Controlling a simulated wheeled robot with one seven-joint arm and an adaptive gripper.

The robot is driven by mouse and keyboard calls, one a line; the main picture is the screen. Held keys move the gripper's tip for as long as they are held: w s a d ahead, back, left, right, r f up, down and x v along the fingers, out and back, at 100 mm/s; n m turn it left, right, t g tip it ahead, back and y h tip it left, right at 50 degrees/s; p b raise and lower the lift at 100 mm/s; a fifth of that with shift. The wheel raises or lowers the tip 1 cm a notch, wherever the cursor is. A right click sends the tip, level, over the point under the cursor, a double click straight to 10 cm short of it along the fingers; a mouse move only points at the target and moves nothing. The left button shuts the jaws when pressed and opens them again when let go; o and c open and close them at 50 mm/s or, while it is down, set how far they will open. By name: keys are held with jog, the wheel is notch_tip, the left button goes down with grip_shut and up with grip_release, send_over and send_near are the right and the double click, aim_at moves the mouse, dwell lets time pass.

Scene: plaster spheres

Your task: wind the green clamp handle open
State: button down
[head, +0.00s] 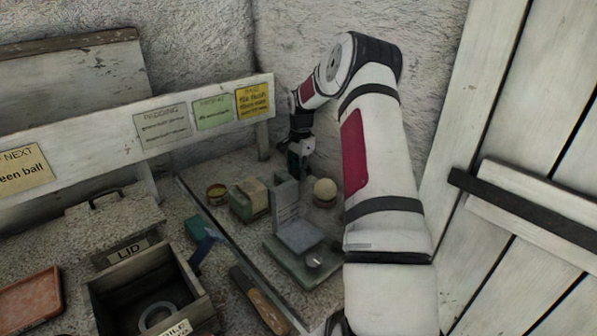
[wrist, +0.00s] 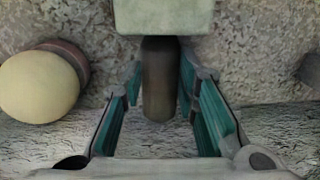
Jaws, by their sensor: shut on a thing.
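In the wrist view, a dark grey-brown cylinder, which looks like the clamp handle (wrist: 160,105), juts out below a pale grey-green block (wrist: 163,17). My gripper (wrist: 161,82) has its teal-padded fingers on both sides of the cylinder and is shut on it. In the head view my gripper (head: 300,150) is low at the back of the bench, just above the upright part of the grey-green clamp (head: 284,194). The handle itself cannot be made out there, hidden by the gripper and clamp.
A cream ball (head: 325,187) rests on a small round stand right of the clamp; it also shows in the wrist view (wrist: 38,88).

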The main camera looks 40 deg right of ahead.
jog(key=shift+s, duration=0.15)
jog(key=shift+s+r+t+p, duration=0.1)
jog(key=shift+s+t+p, duration=0.1)
jog(key=shift+t+p, duration=0.55)
jog(key=t+p, duration=0.3)
jog(key=shift+s, duration=0.3)
jog(key=shift+t+p, duration=0.55)
jog(key=shift+p, duration=0.4)
jog(key=shift+f+t+p, duration=0.25)
jog(key=shift+t+p, duration=0.5)
jog(key=shift+t, duration=0.05)
jog(key=shift+w+f, duration=0.1)
jog(key=c, duration=1.2)
grip_release()
